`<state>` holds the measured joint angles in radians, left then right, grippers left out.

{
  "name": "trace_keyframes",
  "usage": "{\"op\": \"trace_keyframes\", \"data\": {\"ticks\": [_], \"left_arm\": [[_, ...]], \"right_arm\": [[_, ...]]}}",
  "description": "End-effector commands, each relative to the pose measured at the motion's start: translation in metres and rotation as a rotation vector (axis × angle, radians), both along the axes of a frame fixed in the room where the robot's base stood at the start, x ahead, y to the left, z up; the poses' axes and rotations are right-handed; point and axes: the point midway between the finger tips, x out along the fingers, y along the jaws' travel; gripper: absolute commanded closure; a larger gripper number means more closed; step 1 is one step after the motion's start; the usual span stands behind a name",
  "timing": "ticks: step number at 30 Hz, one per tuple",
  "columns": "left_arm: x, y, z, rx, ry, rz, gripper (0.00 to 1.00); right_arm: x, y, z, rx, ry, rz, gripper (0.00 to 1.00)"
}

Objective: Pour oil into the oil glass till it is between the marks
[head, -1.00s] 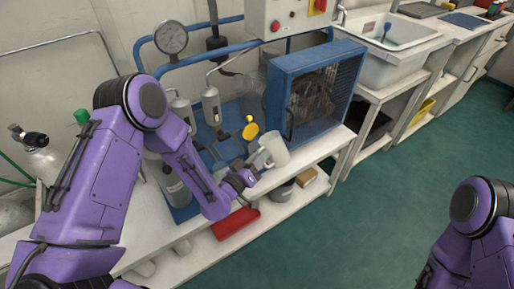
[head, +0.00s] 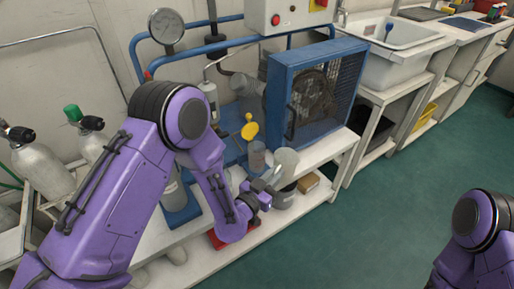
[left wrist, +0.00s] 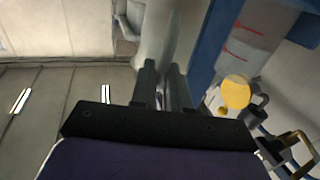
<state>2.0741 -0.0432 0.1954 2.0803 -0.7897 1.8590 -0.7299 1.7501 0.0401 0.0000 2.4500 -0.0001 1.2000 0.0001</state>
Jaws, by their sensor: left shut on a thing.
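My left gripper (head: 266,191) is shut on a pale, translucent jug (head: 285,162) at the front edge of the compressor bench. In the left wrist view my gripper's two fingers (left wrist: 162,88) close on the jug, whose pale body (left wrist: 165,30) rises beyond them. A clear glass with red marks (left wrist: 250,35) is at the upper right of that view, beside a blue frame. A greyish clear cylinder (head: 256,155) just left of the jug in the head view looks like this oil glass. I cannot tell any oil level. My right gripper is out of view.
A yellow disc (head: 250,131) stands behind the glass. The blue fan housing (head: 300,95) is behind and right of the jug. A pressure gauge (head: 166,25) and blue pipes stand at the back. A dark bucket (head: 284,198) is on the lower shelf. The green floor is clear.

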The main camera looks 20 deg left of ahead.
Motion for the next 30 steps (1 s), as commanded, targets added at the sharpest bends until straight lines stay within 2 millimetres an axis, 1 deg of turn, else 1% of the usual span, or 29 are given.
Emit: {"op": "trace_keyframes", "data": {"ticks": [5,8,15,17,19,23,26,29,30], "left_arm": [[0.000,0.000,0.005,-0.001,-0.001,0.000,1.00],[0.000,0.000,0.019,-0.003,-0.001,-0.001,1.00],[0.000,0.000,0.062,-0.003,-0.001,0.001,1.00],[0.000,0.000,0.071,-0.003,-0.001,0.001,1.00],[0.000,0.000,0.074,-0.003,0.000,0.001,1.00],[0.000,0.003,0.071,-0.009,-0.005,0.016,1.00],[-0.005,0.013,0.070,-0.023,0.001,0.059,1.00],[-0.015,0.027,0.075,-0.032,0.012,0.121,1.00],[-0.020,0.034,0.082,-0.034,0.015,0.148,1.00]], "right_arm": [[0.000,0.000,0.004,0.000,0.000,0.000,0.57],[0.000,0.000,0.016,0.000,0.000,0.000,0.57],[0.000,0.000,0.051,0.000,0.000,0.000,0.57],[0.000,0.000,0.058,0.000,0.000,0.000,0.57],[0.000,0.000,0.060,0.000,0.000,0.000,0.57],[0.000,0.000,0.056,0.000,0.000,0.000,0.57],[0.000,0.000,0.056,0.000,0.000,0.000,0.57],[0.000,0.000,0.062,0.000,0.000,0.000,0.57],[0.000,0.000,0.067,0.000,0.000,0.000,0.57]]}}
